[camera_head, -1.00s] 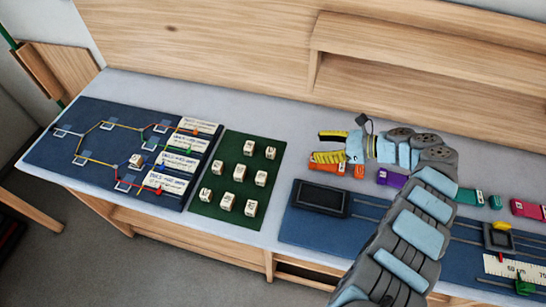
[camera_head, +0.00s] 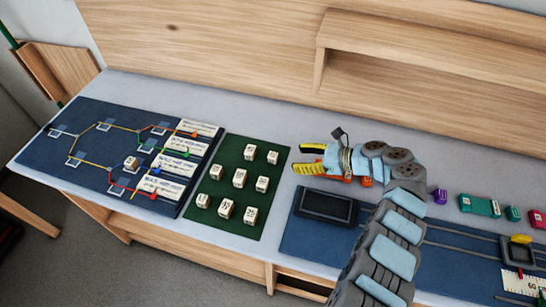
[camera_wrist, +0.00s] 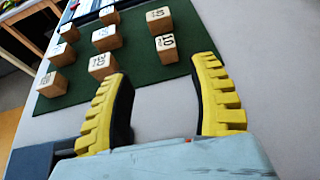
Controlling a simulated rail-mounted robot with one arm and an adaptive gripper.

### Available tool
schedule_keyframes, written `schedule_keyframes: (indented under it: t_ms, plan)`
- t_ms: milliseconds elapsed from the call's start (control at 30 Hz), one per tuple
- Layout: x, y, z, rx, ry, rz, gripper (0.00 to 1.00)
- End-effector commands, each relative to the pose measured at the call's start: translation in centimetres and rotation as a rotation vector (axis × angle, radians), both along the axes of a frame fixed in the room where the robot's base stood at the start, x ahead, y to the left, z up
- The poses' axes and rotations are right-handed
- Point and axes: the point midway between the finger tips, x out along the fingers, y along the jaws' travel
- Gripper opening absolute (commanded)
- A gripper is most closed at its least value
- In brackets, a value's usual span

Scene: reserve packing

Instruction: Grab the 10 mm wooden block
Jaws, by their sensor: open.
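The block marked 10 (camera_wrist: 166,48) is a small pale wooden cube on the dark green mat (camera_wrist: 140,75) in the wrist view. In the head view it appears to be the far right cube (camera_head: 272,157) on the mat, its marking too small to read there. My gripper (camera_head: 303,158) is open and empty just right of the mat, its yellow fingers pointing left. In the wrist view the open fingers (camera_wrist: 162,68) stand on either side of the line to the block, which lies just beyond the fingertips, apart from them.
Several similar numbered cubes (camera_head: 239,178) stand on the mat, one (camera_wrist: 157,20) close behind the 10 block. Left is a blue diagram board (camera_head: 85,135) with labels and one cube. A blue board with a dark tray (camera_head: 326,206) lies right, with coloured pieces (camera_head: 479,205) near it.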

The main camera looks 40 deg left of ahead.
Motion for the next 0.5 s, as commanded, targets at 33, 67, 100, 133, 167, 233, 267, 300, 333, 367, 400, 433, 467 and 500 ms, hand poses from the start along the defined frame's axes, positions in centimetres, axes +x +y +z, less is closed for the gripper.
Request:
schedule_keyframes:
  t_ms: [33, 67, 100, 133, 167, 233, 267, 300, 333, 367, 400, 433, 467, 500]
  plan:
    - [-0.4, 0.8, -0.4, 0.001, 0.001, 0.003, 0.6]
    - [-0.6, 1.3, -0.6, 0.001, 0.001, 0.003, 0.6]
    - [-0.9, 1.8, -0.9, 0.001, 0.001, 0.003, 0.6]
    - [-1.0, 2.2, -1.0, 0.002, 0.001, 0.002, 0.6]
    - [-1.2, 2.6, -1.2, 0.002, 0.001, 0.002, 0.6]
    - [-1.4, 3.3, -1.5, 0.001, 0.0, 0.0, 0.6]
    - [-1.5, 3.6, -1.6, 0.002, -0.001, 0.001, 0.6]
    - [-1.6, 3.9, -1.8, 0.001, -0.001, -0.001, 0.6]
    - [-1.7, 4.0, -1.8, 0.001, -0.001, -0.001, 0.6]
    - [-1.7, 4.1, -1.9, 0.001, -0.002, -0.001, 0.6]
    - [-1.7, 4.2, -1.9, 0.001, -0.002, -0.001, 0.6]
    - [-1.7, 4.3, -1.9, 0.0, -0.002, -0.001, 0.6]
    - [-1.8, 4.4, -2.0, 0.0, -0.002, -0.001, 0.6]
    - [-1.8, 4.6, -2.1, 0.0, -0.002, -0.001, 0.6]
